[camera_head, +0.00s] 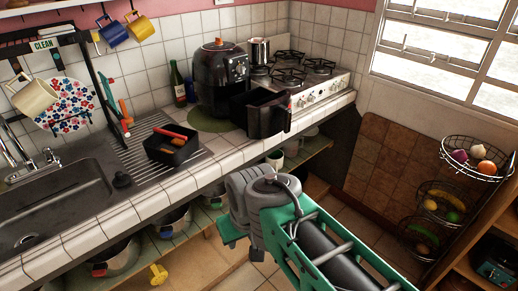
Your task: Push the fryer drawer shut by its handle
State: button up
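The black air fryer (222,80) stands on the tiled counter in the back corner, on a round green mat. Its black drawer (258,112) is pulled out toward the right front, with a clear part of it outside the body. The drawer's handle (287,115) is at its front end, near the counter edge. My arm, with grey and green parts, is in the lower middle, in front of the counter. Its end (245,205) is apart from the drawer and lower in the picture. I cannot make out my fingers or whether they are open.
A gas stove (305,75) with a pot (259,50) is right of the fryer. A black bin (172,146) sits on the drying ridges, left of the drawer. Bottles (178,80) stand behind. The sink (60,205) is left; wire baskets (470,158) are right.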

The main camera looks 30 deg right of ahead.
aim_at(261, 112)
jog(key=z, duration=0.1)
jog(key=i, duration=0.95)
